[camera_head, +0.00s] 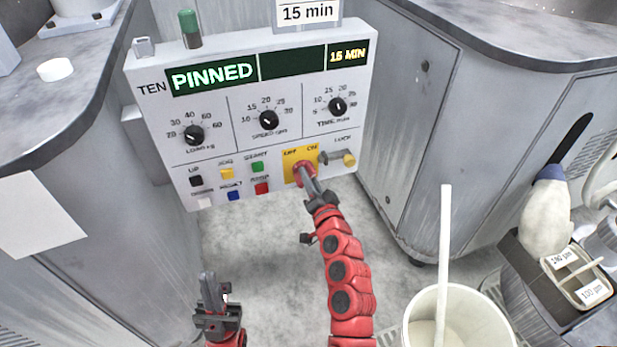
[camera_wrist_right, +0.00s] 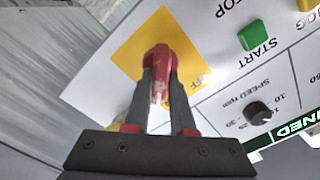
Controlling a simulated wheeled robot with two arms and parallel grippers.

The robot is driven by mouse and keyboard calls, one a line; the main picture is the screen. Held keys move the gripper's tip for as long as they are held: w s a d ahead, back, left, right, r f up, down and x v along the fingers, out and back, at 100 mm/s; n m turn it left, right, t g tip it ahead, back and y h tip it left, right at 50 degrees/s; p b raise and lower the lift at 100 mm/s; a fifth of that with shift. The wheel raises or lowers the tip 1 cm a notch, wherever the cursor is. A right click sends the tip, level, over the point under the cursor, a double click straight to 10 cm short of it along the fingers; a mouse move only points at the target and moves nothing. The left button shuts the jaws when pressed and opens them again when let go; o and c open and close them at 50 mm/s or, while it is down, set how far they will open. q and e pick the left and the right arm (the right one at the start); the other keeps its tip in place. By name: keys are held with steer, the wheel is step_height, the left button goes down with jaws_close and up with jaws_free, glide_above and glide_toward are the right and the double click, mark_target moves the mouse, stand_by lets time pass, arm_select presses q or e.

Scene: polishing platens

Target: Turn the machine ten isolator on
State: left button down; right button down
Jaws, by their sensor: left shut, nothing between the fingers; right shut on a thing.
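The machine ten panel (camera_head: 215,120) is a white box labelled TEN, with a green display reading PINNED and 15 MIN. Its isolator (camera_head: 300,168) is a red handle on a yellow plate marked OFF and ON at the lower right of the panel. My right gripper (camera_head: 308,183) is shut on the red handle, which also shows between the fingers in the right wrist view (camera_wrist_right: 158,62). The gripper hides part of the handle and some lettering, so I cannot tell its exact setting. My left gripper (camera_head: 209,290) is shut and empty, low over the floor, apart from the panel.
A brass-coloured lock (camera_head: 348,159) sits just right of the isolator; coloured buttons (camera_head: 227,173) lie to its left. A white bucket (camera_head: 455,305) with a stick stands at lower right. Grey cabinets flank the panel. The floor (camera_head: 255,240) below it is clear.

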steer(key=shift+f, duration=0.15)
steer(key=c, duration=0.8)
jaws_free()
steer(key=shift+o, duration=0.2)
steer(key=shift+s, duration=0.1)
steer(key=p+v, duration=0.1)
steer(key=v, duration=1.6)
steer(key=shift+d, duration=0.15)
